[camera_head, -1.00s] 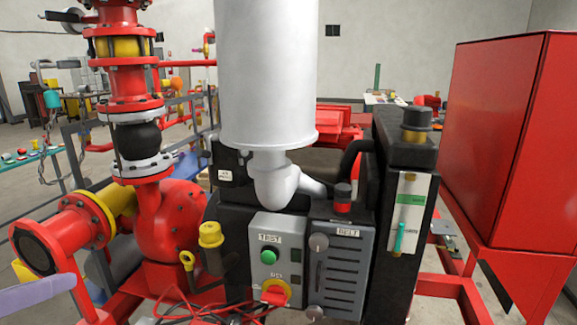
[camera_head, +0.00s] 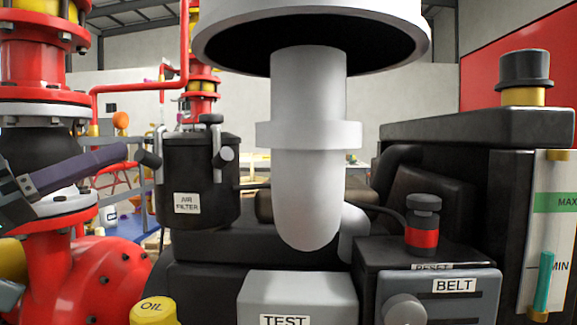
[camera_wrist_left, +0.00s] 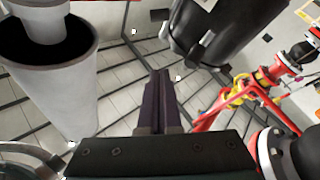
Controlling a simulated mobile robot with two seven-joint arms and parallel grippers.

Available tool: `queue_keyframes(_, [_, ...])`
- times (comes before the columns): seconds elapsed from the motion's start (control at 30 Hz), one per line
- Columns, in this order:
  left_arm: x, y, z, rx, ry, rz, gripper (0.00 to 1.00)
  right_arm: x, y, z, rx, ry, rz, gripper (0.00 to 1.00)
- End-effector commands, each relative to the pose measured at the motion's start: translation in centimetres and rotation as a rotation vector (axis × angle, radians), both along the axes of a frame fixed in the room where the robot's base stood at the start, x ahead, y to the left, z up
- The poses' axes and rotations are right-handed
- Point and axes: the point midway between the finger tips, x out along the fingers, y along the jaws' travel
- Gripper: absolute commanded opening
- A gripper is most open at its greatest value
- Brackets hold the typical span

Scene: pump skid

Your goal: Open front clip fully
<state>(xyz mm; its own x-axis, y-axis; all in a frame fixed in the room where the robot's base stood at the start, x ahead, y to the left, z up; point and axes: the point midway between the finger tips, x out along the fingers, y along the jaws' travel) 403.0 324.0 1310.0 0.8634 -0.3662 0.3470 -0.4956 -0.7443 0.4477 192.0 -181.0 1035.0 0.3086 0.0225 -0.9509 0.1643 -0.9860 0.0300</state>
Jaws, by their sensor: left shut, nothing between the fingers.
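The black air filter canister (camera_head: 195,185) stands upright left of centre in the head view, with a white "AIR FILTER" label. A clip with a metal bar and dark handle (camera_head: 221,157) sits on its right front. Another clip (camera_head: 149,159) sticks out on its left side. I cannot tell for sure which one is the front clip or how far each is open. My left gripper (camera_head: 124,152), with purple-grey fingers, is shut and empty just left of the left clip. In the left wrist view the canister (camera_wrist_left: 225,35) is beyond the fingers (camera_wrist_left: 160,75). My right gripper is not in view.
A large grey-white exhaust pipe (camera_head: 308,160) stands right of the canister. The belt box (camera_head: 440,290), a red-banded reset knob (camera_head: 422,235) and a yellow oil cap (camera_head: 154,311) are in front. Red pump piping (camera_head: 90,275) is at the left.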

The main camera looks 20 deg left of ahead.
Motion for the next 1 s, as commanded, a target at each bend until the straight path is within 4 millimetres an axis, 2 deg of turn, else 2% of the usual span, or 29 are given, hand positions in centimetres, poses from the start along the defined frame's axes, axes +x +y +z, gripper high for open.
queue_keyframes(0.27, [0.1, 0.0, 0.1, 0.001, 0.000, 0.001, 0.00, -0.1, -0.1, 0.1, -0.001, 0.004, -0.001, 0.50])
queue_keyframes(0.47, [1.2, -0.5, 0.7, 0.001, -0.003, 0.002, 0.00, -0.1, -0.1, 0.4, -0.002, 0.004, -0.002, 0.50])
queue_keyframes(1.0, [8.8, -3.7, 3.9, 0.001, -0.003, 0.002, 0.00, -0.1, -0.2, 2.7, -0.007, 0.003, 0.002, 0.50])
